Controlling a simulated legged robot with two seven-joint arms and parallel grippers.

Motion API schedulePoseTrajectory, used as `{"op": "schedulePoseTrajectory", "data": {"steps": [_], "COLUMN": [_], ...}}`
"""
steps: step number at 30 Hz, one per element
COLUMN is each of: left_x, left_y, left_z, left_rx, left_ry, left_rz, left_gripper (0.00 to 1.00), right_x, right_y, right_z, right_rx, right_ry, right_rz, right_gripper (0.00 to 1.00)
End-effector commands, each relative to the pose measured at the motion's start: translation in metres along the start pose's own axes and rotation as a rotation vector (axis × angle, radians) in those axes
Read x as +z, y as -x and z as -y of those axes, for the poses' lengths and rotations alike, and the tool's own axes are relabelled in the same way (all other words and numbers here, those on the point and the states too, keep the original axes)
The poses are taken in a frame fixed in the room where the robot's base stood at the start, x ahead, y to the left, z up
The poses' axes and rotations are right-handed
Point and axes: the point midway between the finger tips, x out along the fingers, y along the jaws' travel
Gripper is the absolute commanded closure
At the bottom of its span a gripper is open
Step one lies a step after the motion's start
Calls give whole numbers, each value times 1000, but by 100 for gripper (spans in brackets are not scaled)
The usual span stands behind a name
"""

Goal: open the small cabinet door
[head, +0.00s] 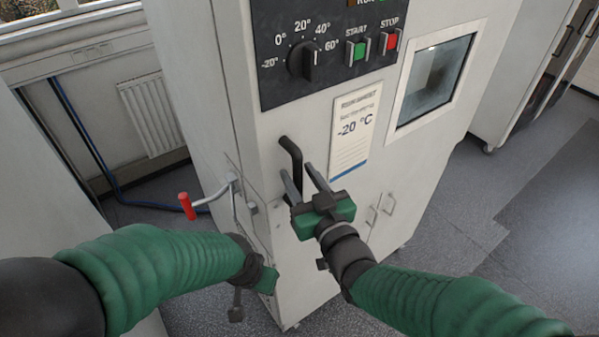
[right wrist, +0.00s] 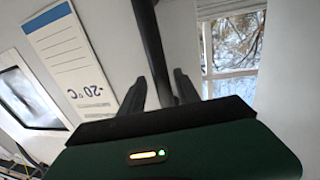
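The white cabinet (head: 215,120) stands in front of me. A black bent handle (head: 291,150) sticks out near its front left edge, below the control panel. My right gripper (head: 305,180) is at this handle, its fingers apart. In the right wrist view, the handle (right wrist: 152,45) runs between the two open fingers, with no clear grip on it. Low on the front are small doors with silver pulls (head: 373,215). Which door the black handle belongs to is unclear. My left gripper (head: 254,278) is low at the cabinet's left side; its fingers are hidden.
A red-handled crank (head: 187,205) juts from the cabinet's left side, above my left forearm. A dial (head: 303,60), START and STOP buttons, a -20 °C label (head: 354,130) and a window (head: 434,78) are on the front. Open floor (head: 450,205) lies to the right.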

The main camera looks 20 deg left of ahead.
Motion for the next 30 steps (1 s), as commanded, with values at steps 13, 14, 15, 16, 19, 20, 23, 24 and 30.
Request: {"op": "schedulePoseTrajectory", "data": {"steps": [13, 14, 15, 16, 19, 20, 23, 24, 30], "left_x": [0, 0, 0, 0, 0, 0, 0, 0, 0], "left_y": [0, 0, 0, 0, 0, 0, 0, 0, 0], "left_z": [0, 0, 0, 0, 0, 0, 0, 0, 0], "left_rx": [0, 0, 0, 0, 0, 0, 0, 0, 0], "left_ry": [1, 1, 1, 1, 1, 1, 1, 1, 1], "left_rz": [0, 0, 0, 0, 0, 0, 0, 0, 0], "left_gripper": [64, 64, 64, 64, 64, 64, 64, 64, 64], "right_x": [2, 2, 2, 2, 3, 3, 3, 3, 3], "right_y": [-2, -2, -2, -1, -1, -1, -1, -1, -1], "right_z": [-1, -1, -1, -1, -1, -1, -1, -1, -1], "right_rx": [-3, -3, -2, -1, 0, 0, 0, 0, -1], "right_ry": [-2, -2, -2, -2, -2, -2, -2, -2, -2], "right_rz": [5, 5, 5, 5, 5, 5, 6, 6, 7], "right_gripper": [100, 100, 100, 100, 100, 100, 100, 100, 100]}}
